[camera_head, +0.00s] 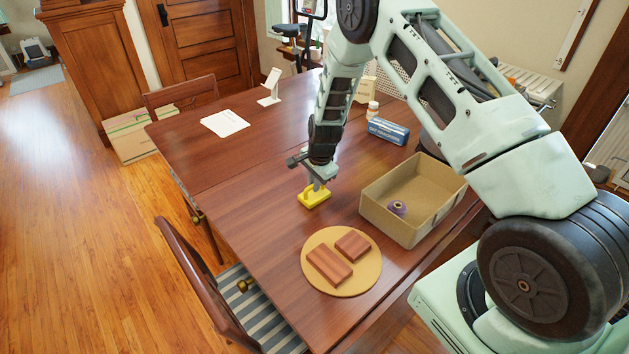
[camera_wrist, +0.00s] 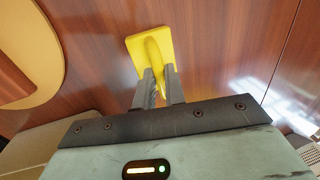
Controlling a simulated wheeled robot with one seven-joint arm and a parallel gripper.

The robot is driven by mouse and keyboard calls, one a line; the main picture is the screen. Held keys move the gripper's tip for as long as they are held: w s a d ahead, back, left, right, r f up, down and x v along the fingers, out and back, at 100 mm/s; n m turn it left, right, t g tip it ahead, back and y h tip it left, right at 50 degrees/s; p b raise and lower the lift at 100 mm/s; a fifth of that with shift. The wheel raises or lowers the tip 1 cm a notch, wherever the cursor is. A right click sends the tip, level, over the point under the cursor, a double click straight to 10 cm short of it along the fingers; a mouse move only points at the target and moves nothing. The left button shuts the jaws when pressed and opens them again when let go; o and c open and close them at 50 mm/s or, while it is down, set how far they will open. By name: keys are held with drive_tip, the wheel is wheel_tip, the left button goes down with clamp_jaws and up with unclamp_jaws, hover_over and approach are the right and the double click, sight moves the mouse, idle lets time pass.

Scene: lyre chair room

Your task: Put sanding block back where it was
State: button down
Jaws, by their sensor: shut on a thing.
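The sanding block is yellow with a raised handle (camera_head: 314,198). In the wrist view the block (camera_wrist: 150,56) lies beyond the fingertips, with the handle between the two fingers (camera_wrist: 159,84). The block is on or just above the tabletop; I cannot tell which.
A round tan board (camera_head: 350,286) holds two reddish-brown wooden blocks (camera_head: 329,265). Behind are a blue box (camera_head: 388,131), a bottle (camera_head: 372,111) and white paper (camera_head: 224,123). The tabletop left of the gripper (camera_head: 245,185) is clear.

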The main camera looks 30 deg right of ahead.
drive_tip(key=shift+f, duration=0.1)
drive_tip(key=c, duration=1.9)
unclamp_jaws()
drive_tip(key=shift+f, duration=0.1)
drive_tip(key=o, duration=0.4)
drive_tip(key=shift+o, duration=0.2)
